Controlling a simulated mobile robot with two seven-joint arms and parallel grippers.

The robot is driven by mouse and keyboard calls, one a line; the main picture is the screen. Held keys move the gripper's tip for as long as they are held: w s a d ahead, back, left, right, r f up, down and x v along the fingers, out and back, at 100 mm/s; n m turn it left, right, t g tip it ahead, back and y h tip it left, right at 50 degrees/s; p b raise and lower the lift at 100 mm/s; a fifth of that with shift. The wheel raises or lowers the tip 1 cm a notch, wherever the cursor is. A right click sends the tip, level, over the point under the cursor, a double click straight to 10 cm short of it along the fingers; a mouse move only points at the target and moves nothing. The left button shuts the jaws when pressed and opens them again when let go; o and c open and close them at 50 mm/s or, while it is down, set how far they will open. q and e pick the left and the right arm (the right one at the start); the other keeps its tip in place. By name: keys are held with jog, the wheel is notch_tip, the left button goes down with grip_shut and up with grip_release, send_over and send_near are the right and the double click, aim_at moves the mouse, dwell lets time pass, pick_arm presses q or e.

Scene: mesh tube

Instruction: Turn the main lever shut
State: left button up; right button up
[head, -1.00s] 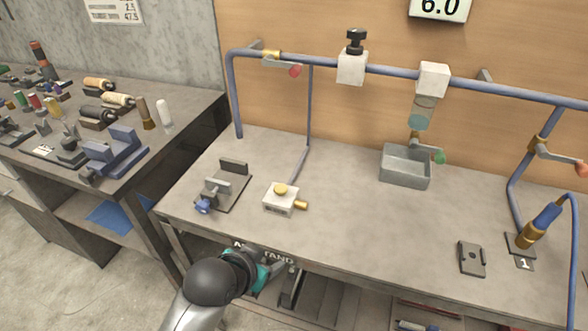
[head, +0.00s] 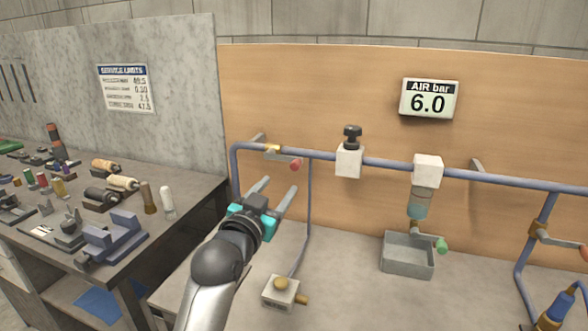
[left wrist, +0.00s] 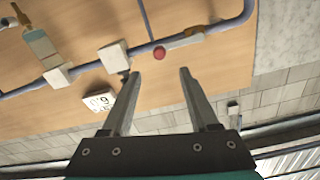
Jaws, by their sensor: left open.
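The main lever is a grey handle with a red knob (head: 295,165) at the left end of the blue air pipe (head: 320,154), by a brass fitting (head: 272,148). The handle lies roughly along the pipe. My left gripper (head: 280,183) is open and empty, its fingers pointing up towards the lever from below and in front. In the left wrist view the red knob (left wrist: 160,52) shows just beyond the open fingertips (left wrist: 158,73), apart from them. My right gripper is not in view.
The air gauge (head: 428,101) reads 6.0. A white block with a black knob (head: 348,160) and a filter with a bowl (head: 424,175) sit on the pipe. A grey bin (head: 408,256) and a brass-knobbed block (head: 281,291) stand on the bench. A cluttered side table stands left.

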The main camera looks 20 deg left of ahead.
aim_at(294, 168)
pick_arm(q)
jog(key=w+b, duration=0.1)
jog(key=w, duration=1)
jog(key=shift+d, duration=0.2)
jog(key=shift+c, duration=0.2)
grip_shut()
dwell(1.0)
